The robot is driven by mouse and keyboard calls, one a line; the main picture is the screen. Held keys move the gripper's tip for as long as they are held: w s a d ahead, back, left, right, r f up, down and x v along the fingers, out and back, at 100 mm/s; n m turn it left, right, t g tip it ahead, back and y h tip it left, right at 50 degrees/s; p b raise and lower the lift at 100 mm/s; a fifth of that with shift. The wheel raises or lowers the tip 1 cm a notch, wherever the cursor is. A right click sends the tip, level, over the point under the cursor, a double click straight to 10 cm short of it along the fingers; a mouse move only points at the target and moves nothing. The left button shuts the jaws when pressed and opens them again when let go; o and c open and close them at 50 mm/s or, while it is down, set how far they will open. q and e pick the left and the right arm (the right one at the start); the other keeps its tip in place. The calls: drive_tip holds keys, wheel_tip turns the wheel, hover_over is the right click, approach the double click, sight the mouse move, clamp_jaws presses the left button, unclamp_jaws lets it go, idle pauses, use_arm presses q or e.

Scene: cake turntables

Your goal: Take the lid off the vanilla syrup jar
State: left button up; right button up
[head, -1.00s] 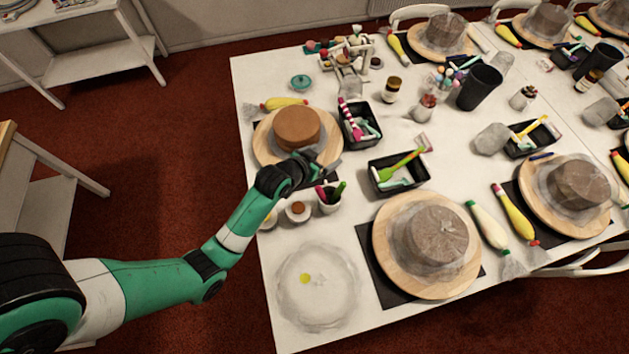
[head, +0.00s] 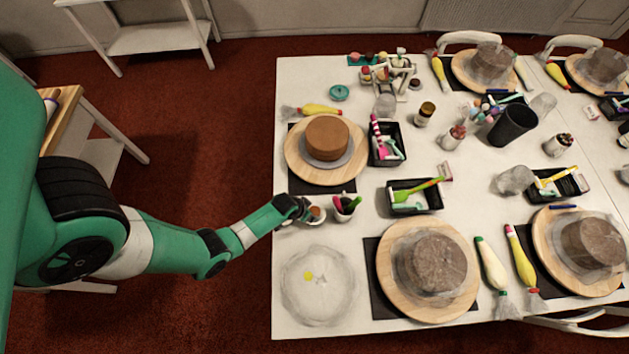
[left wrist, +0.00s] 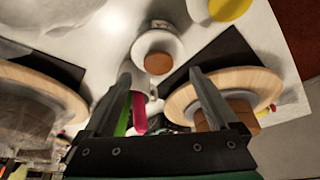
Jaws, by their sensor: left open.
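Two small white jars stand near the table's left edge. One has a brown top (head: 315,214) in the head view, and this brown top also shows in the left wrist view (left wrist: 158,64). The other has a yellow top (left wrist: 229,8) at the upper edge of the left wrist view; my gripper seems to hide it in the head view. No label is readable, so I cannot tell which holds vanilla syrup. My left gripper (head: 303,209) is open and empty above the jars, and its fingers (left wrist: 160,73) frame the brown-topped jar in the left wrist view.
A cup of pink and green tools (head: 345,206) stands right of the jars. A brown cake (head: 327,138) on a wooden board (head: 297,168) is behind. A clear round plate (head: 318,300) is in front. Black trays (head: 416,210) and a wrapped cake (head: 438,264) stand to the right.

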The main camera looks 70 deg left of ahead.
sight(315, 210)
use_arm(q)
drive_tip(key=b+x, duration=0.2)
drive_tip(key=x, duration=0.3)
drive_tip(key=shift+w+f+b, duration=0.1)
drive_tip(key=shift+w+b, duration=0.15)
drive_tip(key=shift+b, duration=0.15)
drive_tip(key=c, duration=1.4)
drive_tip(key=shift+r+p, duration=0.45)
drive_tip(key=shift+r, duration=0.2)
drive_tip(key=p+v, duration=0.2)
drive_tip(key=v, duration=0.1)
drive_tip(key=shift+w+r, duration=0.25)
drive_tip(key=s+d+r+p, duration=0.4)
drive_tip(key=s+d+r, duration=0.4)
drive_tip(key=s+d, duration=0.1)
drive_tip(key=shift+s+d+r+p, duration=0.2)
drive_tip(key=shift+d+r+p, duration=0.1)
drive_tip(key=shift+p, duration=0.1)
